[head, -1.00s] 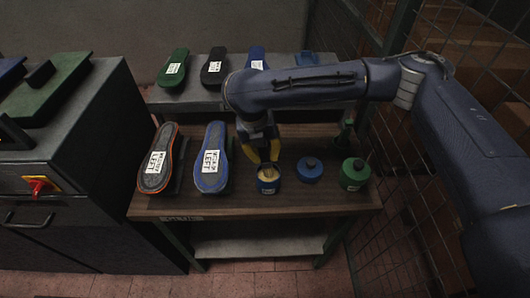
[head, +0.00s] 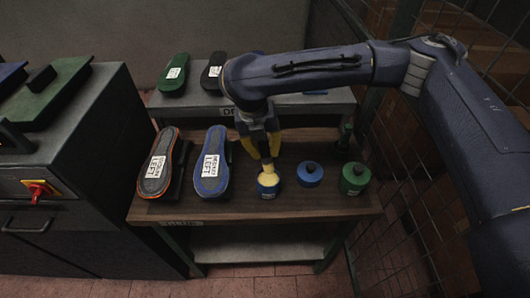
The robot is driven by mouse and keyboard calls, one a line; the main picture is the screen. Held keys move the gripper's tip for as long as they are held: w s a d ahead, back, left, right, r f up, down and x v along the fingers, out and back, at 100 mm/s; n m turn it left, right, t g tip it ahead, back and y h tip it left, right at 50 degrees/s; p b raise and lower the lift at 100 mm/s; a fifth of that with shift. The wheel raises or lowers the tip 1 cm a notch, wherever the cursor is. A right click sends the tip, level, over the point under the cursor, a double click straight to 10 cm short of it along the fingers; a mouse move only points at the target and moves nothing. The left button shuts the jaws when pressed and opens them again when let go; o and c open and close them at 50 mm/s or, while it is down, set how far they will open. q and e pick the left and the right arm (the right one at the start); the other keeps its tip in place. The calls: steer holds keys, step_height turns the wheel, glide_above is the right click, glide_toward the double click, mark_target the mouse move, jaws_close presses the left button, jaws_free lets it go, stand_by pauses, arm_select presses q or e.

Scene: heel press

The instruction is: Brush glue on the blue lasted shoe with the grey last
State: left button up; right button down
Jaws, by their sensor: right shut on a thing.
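The blue-edged shoe (head: 210,178) with a grey sole and a white label reading LEFT lies sole up on the wooden bench, left of the pots. My right gripper (head: 268,153), with yellow fingers, is shut on a brush, whose handle is mostly hidden between the fingers. The brush's pale yellow bristles (head: 267,170) are at the mouth of the open blue pot (head: 268,188); I cannot tell whether they are still inside it. My left gripper is not in view.
An orange-edged grey shoe (head: 154,183) lies left of the blue one. A lidded blue pot (head: 310,175) and a green pot (head: 354,178) stand at right. Green (head: 174,74) and black (head: 211,76) soles lie on the rear shelf. A dark machine (head: 90,150) stands left; wire mesh is at right.

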steer(key=shift+r, duration=1.5)
